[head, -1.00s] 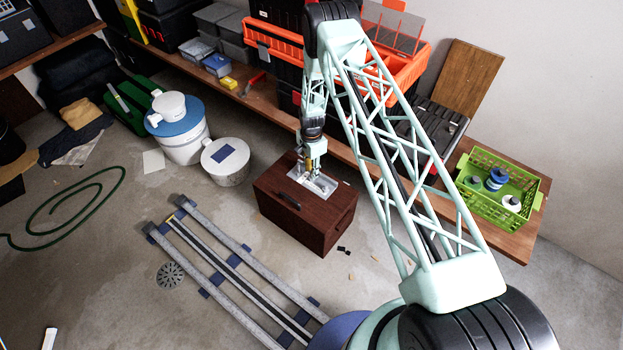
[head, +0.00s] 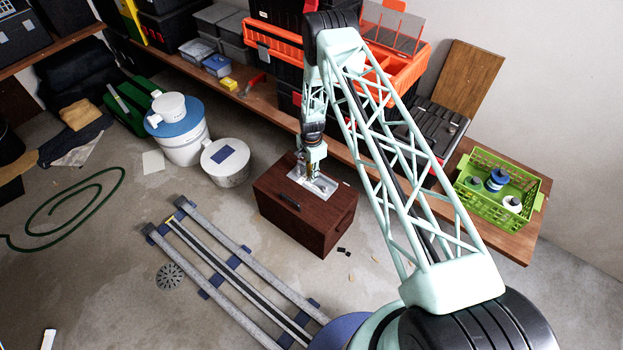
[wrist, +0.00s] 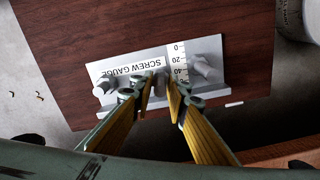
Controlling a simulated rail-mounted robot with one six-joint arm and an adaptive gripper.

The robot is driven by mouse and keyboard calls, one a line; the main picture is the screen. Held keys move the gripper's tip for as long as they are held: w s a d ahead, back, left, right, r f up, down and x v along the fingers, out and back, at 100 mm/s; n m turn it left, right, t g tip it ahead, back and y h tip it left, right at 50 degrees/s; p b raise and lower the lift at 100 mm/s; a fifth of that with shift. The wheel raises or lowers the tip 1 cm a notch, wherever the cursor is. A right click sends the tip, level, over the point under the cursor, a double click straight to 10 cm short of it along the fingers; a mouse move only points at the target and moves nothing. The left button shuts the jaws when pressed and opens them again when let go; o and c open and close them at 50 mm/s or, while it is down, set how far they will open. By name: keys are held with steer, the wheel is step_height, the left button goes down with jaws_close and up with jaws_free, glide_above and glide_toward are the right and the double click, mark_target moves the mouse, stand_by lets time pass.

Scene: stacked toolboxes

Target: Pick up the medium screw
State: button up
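The screw gauge, a pale metal holder (wrist: 130,68) with a printed label and a 0-20-40 scale, lies on top of a dark brown wooden box (wrist: 60,30). In the wrist view one grey screw (wrist: 105,88) stands at its left end and another (wrist: 205,68) at its right end. My gripper (wrist: 160,82) has its yellow fingers over the middle of the holder, tips a small gap apart. A small greyish part shows between the tips; I cannot tell whether it is the medium screw or whether the fingers touch it. In the head view my gripper (head: 312,172) is above the holder (head: 322,186).
A long wooden shelf (head: 350,158) with orange and black toolboxes (head: 270,38) runs behind the box. A green basket (head: 480,205) stands at the right. White buckets (head: 226,165) stand left of the box, rails (head: 235,262) lie in front. Small bits (head: 344,251) lie on the floor.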

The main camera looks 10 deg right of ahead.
jaws_close()
steer(key=shift+r, duration=0.2)
steer(key=shift+r+p, duration=0.4)
steer(key=shift+r, duration=1.4)
steer(key=s+d+r+p, duration=0.1)
steer(key=s+p, duration=0.2)
steer(key=s, duration=1.3)
